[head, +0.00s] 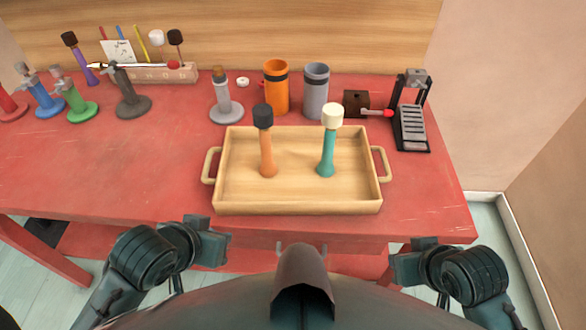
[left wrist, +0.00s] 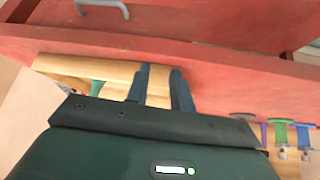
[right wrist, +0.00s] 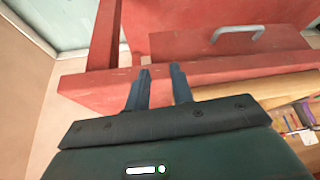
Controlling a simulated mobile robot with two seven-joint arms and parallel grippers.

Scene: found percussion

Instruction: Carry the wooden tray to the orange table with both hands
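The wooden tray (head: 300,207) rests on the red table, with a handle loop at its left and right ends. An orange mallet with a black head (head: 266,145) and a teal mallet with a cream head (head: 328,145) stand upright in it. My left gripper (head: 208,240) and right gripper (head: 410,260) are in front of the table edge, below the tray in the picture and apart from its handles. Both wrist views show a gap between the fingers of the left gripper (left wrist: 158,88) and right gripper (right wrist: 160,88), with nothing held. No orange table is in view.
The red table (head: 120,170) has several colored stands at the left and a mallet rack (head: 165,73) at the back. A grey stand (head: 226,105), orange cup (head: 276,88), grey cup (head: 315,92), small brown box (head: 356,102) and black metal device (head: 411,125) stand behind the tray.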

